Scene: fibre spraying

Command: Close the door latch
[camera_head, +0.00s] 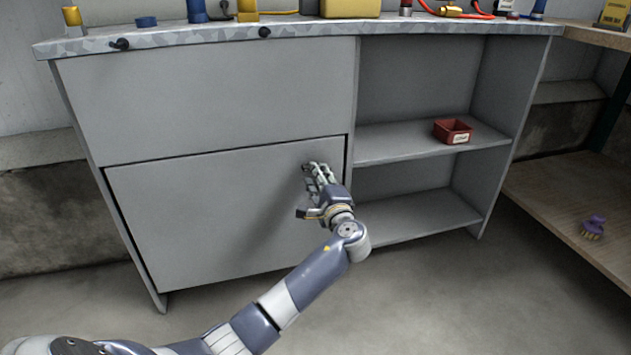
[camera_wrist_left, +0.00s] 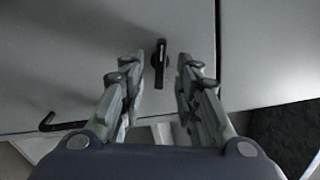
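The door latch (camera_wrist_left: 160,63) is a small black turning handle on a grey panel in the left wrist view. Its long side runs up and down in that view. My left gripper (camera_wrist_left: 158,68) is open, with one finger on each side of the latch and a gap on both sides. In the head view my left gripper (camera_head: 314,168) is at the upper right part of the lower grey door (camera_head: 200,215), which sits flush or nearly flush in the cabinet. The latch is hidden by the gripper there. My right gripper is not in view.
A black bent piece (camera_wrist_left: 60,124) sticks out at the lower left of the wrist view. Open shelves right of the door hold a red bin (camera_head: 453,131). The countertop (camera_head: 170,38) carries several items. A purple brush (camera_head: 592,228) lies on a wooden shelf. The floor in front is clear.

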